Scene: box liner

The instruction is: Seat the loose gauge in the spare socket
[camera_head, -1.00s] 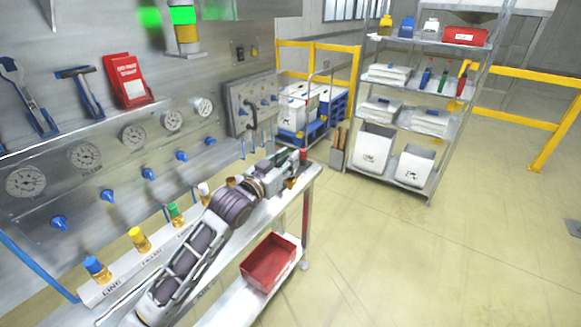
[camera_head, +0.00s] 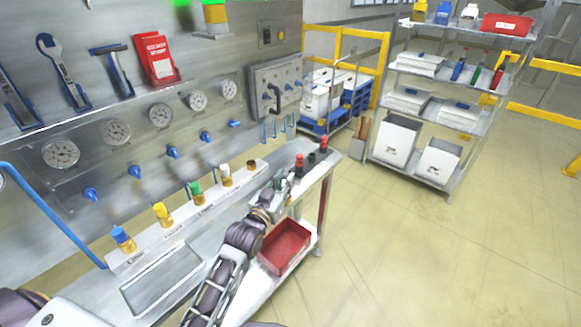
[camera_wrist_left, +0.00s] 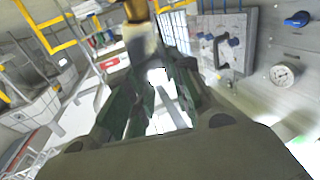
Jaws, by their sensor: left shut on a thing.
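My left gripper (camera_head: 284,187) is above the far right part of the bench, in front of a brass fitting. In the left wrist view its dark green fingers (camera_wrist_left: 160,100) are shut on a pale thing with a brass end (camera_wrist_left: 140,38). No dial face shows on it, so I cannot tell if it is the loose gauge. Several round gauges (camera_head: 160,115) sit in a row on the steel panel. A white strip (camera_head: 140,252) carries blue, yellow, green and white capped fittings and a bare brass fitting (camera_head: 253,166). I cannot make out which socket is spare. My right gripper is out of view.
Red and black upright items (camera_head: 298,162) stand at the bench's far end. A shallow tray (camera_head: 160,280) lies on the bench. A shelf rack (camera_head: 455,150) stands behind; the floor between is clear.

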